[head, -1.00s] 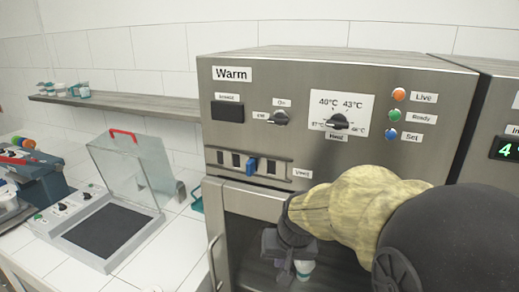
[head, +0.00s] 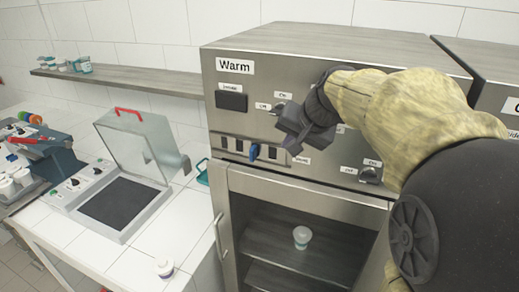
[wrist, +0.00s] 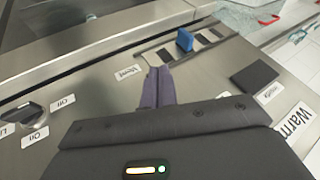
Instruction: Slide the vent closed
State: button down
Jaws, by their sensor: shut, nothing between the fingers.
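The vent (head: 248,149) is a metal strip with several dark slots on the Warm cabinet's front, below the knobs. Its blue slider tab (head: 254,152) stands between slots, with dark slots on both sides. The tab also shows in the wrist view (wrist: 185,40), beyond my fingertips. My gripper (head: 295,150) is shut and empty, just in front of the panel near the strip's right end, by the Vent label (wrist: 127,73). In the wrist view its fingers (wrist: 158,72) point at the strip's end, apart from the blue tab. Whether they touch the panel cannot be told.
Knobs (head: 279,108) sit above the vent, partly hidden by my arm. Below is the cabinet's glass door (head: 290,235) with a small cup (head: 301,237) behind it. A door handle (head: 218,235) sticks out at left. An open-lidded device (head: 120,205) stands on the left counter.

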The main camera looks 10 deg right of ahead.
jog(key=p, duration=0.2)
send_near(256, 159)
jog(key=d+f, duration=0.1)
jog(key=f, duration=0.1)
jog(key=d+f, duration=0.1)
jog(key=shift+w+d+f, duration=0.2)
jog(key=shift+d+f, duration=0.1)
jog(key=shift+f, duration=0.05)
jog(key=w+a+p, duration=0.1)
jog(key=a+p, duration=0.1)
jog(key=p, duration=0.1)
jog(key=shift+w+a+r, duration=0.1)
jog(key=shift+w+a, duration=0.1)
jog(key=shift+w, duration=0.2)
jog(key=shift+w+a+f, duration=0.2)
jog(key=shift+w+a, duration=0.15)
jog(key=shift+a, duration=0.1)
